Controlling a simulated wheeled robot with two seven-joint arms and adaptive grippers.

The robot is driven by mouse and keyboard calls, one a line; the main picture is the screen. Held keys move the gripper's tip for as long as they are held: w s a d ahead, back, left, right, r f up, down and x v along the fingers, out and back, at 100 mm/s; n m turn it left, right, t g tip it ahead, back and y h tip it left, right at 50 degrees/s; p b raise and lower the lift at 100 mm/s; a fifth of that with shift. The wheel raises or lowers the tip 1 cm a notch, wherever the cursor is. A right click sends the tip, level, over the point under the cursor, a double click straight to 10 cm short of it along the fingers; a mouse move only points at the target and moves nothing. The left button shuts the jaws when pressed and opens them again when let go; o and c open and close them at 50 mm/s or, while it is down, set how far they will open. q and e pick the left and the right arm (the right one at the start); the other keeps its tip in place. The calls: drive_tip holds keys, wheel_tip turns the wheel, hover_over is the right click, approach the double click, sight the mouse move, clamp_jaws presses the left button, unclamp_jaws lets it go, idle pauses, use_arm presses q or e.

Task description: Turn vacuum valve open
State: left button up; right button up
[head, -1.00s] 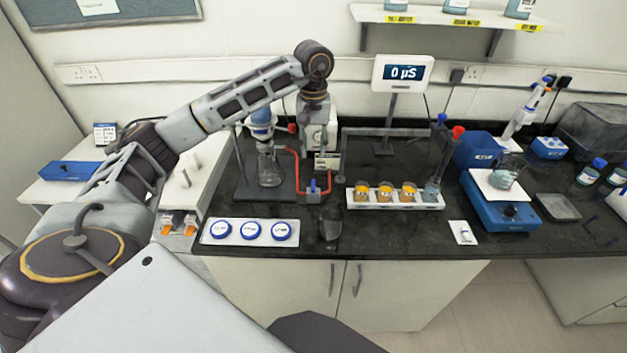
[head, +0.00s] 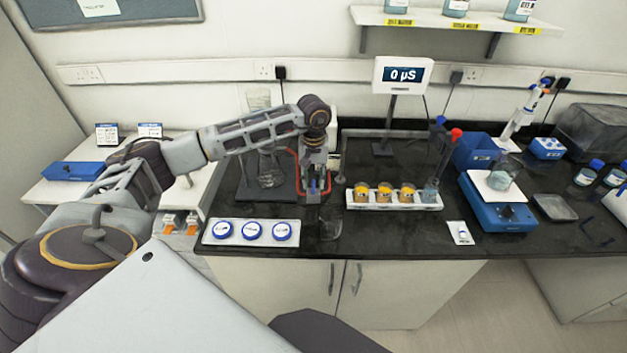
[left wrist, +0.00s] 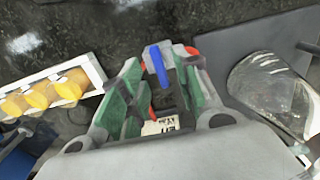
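The vacuum valve is a small block with a blue lever (head: 313,185) on the red tubing (head: 296,160), beside the filter flask on the counter. My left gripper (head: 313,194) points down over it. In the left wrist view, the upright blue lever (left wrist: 158,65) stands between the two green-padded fingers (left wrist: 160,92), which are open with a gap visible around it. Red tubing shows at the fingertips. A glass flask (head: 270,170) stands on a dark base left of the gripper; it is clear glass in the left wrist view (left wrist: 270,90). My right gripper is not in view.
A white rack (head: 436,203) with several orange-filled cups stands to the right. A white tray (head: 211,238) with blue-capped dishes lies front left. A meter reading 0 µS (head: 403,74) stands behind. A blue stirrer (head: 500,205) is farther right.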

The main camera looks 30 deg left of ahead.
use_arm(q)
drive_tip(key=shift+f, duration=0.8)
clamp_jaws()
